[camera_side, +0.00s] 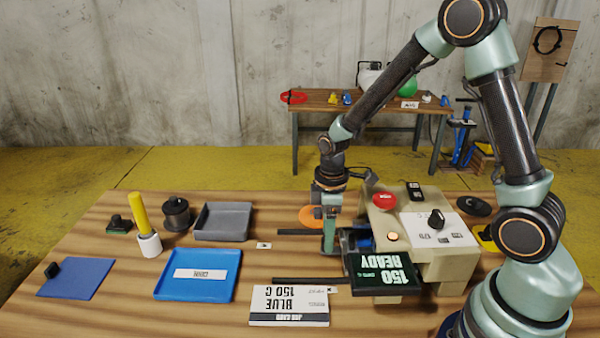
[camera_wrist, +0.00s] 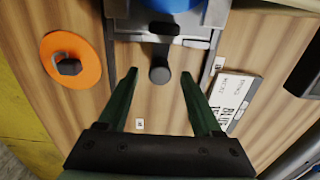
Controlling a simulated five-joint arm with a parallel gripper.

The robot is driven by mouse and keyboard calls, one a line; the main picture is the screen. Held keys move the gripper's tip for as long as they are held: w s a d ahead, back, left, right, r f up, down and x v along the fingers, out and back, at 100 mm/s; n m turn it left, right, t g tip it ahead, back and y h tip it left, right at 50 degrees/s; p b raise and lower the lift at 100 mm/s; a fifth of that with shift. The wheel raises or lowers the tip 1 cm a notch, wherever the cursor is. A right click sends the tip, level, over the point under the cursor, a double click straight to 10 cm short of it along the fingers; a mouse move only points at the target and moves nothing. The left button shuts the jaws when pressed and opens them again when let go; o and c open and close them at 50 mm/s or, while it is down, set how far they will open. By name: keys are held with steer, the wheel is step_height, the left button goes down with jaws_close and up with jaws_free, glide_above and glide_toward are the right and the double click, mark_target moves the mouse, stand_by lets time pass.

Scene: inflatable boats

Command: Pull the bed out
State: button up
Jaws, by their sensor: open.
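The bed (camera_wrist: 195,27) is a grey metal plate at the top of the wrist view, with something blue (camera_wrist: 170,4) on it. A dark round-ended handle (camera_wrist: 160,75) sticks out from its near edge. In the side view the bed (camera_side: 347,236) sits mostly inside the beige machine (camera_side: 440,262). My gripper (camera_wrist: 158,74) is open, with one finger on each side of the handle's end and visible gaps to both. In the side view my gripper (camera_side: 329,247) points down at the bed's left end, hiding the handle.
Two dark rails (camera_side: 300,232) run left from the machine, with bare table between them. A job card (camera_side: 289,307) reading "BLUE 150 C" lies in front. A display (camera_side: 382,272) reads "150 READY". An orange disc (camera_side: 311,215) lies behind; blue (camera_side: 236,285) and grey trays (camera_side: 222,237) stand left.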

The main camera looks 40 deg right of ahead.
steer(key=shift+f, duration=1.15)
jaws_close()
stand_by(0.7)
